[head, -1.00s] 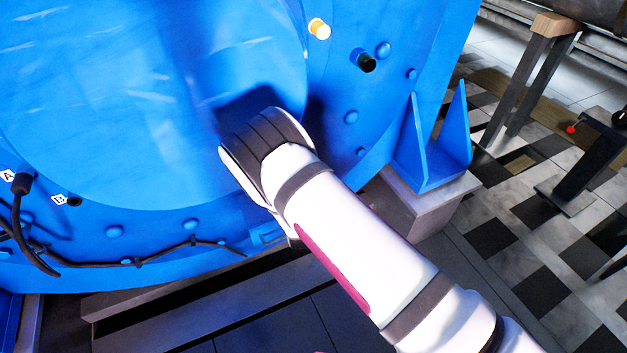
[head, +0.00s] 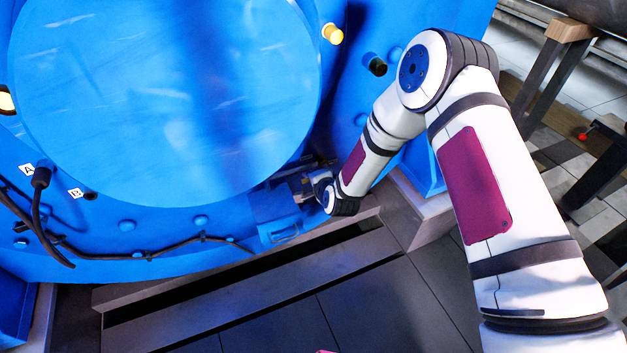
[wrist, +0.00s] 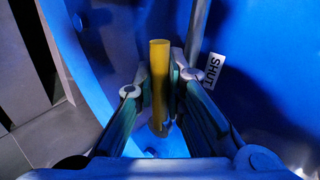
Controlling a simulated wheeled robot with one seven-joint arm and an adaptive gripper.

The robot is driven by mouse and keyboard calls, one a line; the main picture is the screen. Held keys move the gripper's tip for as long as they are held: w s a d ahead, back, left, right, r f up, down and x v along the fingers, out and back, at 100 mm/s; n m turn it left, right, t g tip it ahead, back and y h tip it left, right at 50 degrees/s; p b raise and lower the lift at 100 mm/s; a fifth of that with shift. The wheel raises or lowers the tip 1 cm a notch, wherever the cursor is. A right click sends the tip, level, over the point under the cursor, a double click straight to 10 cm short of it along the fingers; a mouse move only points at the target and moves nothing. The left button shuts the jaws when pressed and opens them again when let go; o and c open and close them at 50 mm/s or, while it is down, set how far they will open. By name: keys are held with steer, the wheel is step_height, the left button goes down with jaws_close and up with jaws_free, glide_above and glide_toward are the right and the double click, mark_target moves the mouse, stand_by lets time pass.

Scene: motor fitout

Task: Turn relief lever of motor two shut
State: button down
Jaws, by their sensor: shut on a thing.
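The yellow relief lever (wrist: 158,75) stands between the two fingers of my gripper (wrist: 160,98) in the wrist view. The fingers are closed against it on both sides. A white label reading "SHUT" (wrist: 212,71) is on the blue surface just right of the lever. In the head view my gripper (head: 308,184) is at the lower right of the big blue motor (head: 170,110), beside a small blue box. The lever is hidden there by my gripper and wrist. I cannot tell which motor this is from a number.
Yellow (head: 332,33) and black (head: 375,64) knobs stick out of the motor's upper right. A black cable (head: 150,255) runs along its lower rim, near labels A (head: 27,170) and B (head: 76,193). A grey base rail (head: 250,270) lies below. Checkered floor is at right.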

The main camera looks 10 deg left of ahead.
steer(key=shift+r+m+y, duration=0.2)
steer(key=shift+m+y, duration=0.1)
stand_by(0.4)
steer(key=c, duration=1.6)
jaws_free()
steer(key=shift+c, duration=0.2)
steer(key=shift+r, duration=0.1)
steer(key=v, duration=1.2)
steer(key=shift+w+d+r, duration=0.1)
steer(key=shift+w+r, duration=0.05)
